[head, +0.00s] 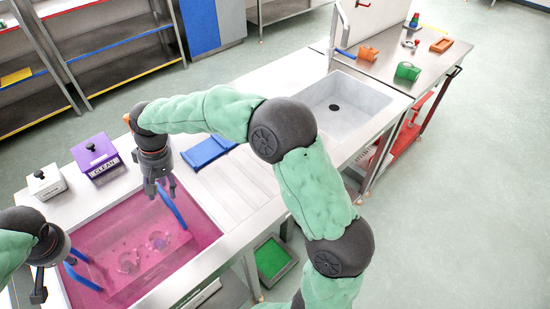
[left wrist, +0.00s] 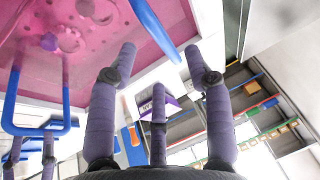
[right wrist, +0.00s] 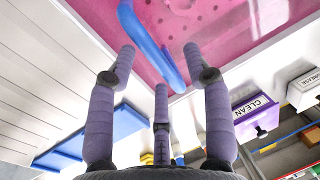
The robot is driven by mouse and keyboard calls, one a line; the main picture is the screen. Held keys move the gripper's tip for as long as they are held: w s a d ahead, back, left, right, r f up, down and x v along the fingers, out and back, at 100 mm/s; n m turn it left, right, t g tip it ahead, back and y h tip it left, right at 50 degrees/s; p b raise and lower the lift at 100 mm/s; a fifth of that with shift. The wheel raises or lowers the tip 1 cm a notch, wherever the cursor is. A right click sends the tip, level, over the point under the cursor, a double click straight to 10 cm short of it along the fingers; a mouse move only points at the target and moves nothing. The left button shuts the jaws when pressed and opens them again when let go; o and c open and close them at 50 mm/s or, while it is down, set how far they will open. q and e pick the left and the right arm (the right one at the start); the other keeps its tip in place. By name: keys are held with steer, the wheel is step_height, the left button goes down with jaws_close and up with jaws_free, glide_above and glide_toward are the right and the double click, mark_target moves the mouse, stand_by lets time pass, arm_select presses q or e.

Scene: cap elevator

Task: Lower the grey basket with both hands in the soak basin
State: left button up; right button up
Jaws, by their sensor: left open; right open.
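The soak basin (head: 204,222) holds pink, see-through liquid. The basket's outline (head: 115,285) shows faintly through the pink, so its grey colour and exact depth are hard to tell. Round clear items (head: 158,241) sit inside it. Its blue handles stand above the liquid: a left one (head: 82,278) and a right one (head: 172,210). My right gripper (head: 160,190) is open beside the right handle, which also shows just past its fingertips in the right wrist view (right wrist: 146,42). My left gripper (head: 40,292) is open close to the left handle, seen past its fingertips (left wrist: 155,28).
A purple box marked CLEAN (head: 96,157) and a white box (head: 46,182) stand behind the basin. A blue tray (head: 208,151) lies on the white counter to its right.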

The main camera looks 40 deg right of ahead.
arm_select(q)
steer(key=shift+r, duration=0.1)
stand_by(0.3)
arm_select(e)
steer(key=shift+r+p, duration=0.7)
steer(key=shift+r, duration=0.05)
arm_select(q)
steer(key=a+r, duration=0.1)
steer(key=s+a+r, duration=0.1)
steer(key=a, duration=0.1)
steer(key=shift+s+a+r, duration=0.2)
steer(key=shift+r, duration=0.15)
step_height(320, 180, up, 6)
steer(key=p, duration=0.6)
arm_select(e)
step_height(320, 180, up, 7)
steer(key=d, duration=0.1)
steer(key=shift+d, duration=0.2)
stand_by(0.4)
arm_select(q)
step_height(320, 180, up, 3)
steer(key=p, duration=0.2)
steer(key=shift+f+p, duration=0.15)
steer(key=shift+p, duration=0.2)
arm_select(e)
steer(key=d+r, duration=0.2)
steer(key=d, duration=0.2)
steer(key=shift+s+d+r, duration=0.1)
steer(key=shift+d+r, duration=0.2)
steer(key=shift+r, duration=0.1)
